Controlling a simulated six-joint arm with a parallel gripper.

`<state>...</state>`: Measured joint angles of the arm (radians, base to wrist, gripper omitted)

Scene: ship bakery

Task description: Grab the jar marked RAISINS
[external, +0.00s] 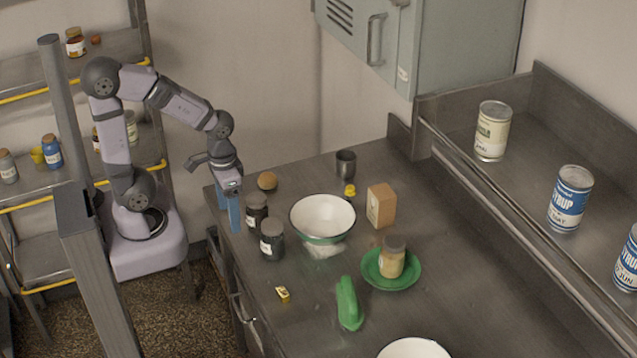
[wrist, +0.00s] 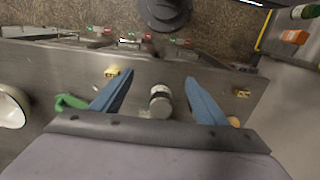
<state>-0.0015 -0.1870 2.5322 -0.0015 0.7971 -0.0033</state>
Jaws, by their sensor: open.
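Two dark-filled glass jars with dark lids and pale labels stand at the counter's left edge: a rear jar (external: 257,213) and a front jar (external: 272,242). A third jar (external: 391,260), with yellowish contents, stands on a green plate (external: 414,276). The labels are too small to read, so I cannot tell which is marked RAISINS. My gripper (external: 229,216) is open and empty, its blue fingers pointing down at the counter's edge, left of the rear jar. In the wrist view, a labelled jar (wrist: 160,102) appears between my fingers (wrist: 159,77), not gripped.
A white bowl (external: 323,213) stands right of the dark jars, with a tan box (external: 381,206) beyond. A bun (external: 267,181), metal cup (external: 346,163), green brush (external: 349,305) and small yellow item (external: 283,294) lie around. Cans (external: 492,131) stand on the right shelf.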

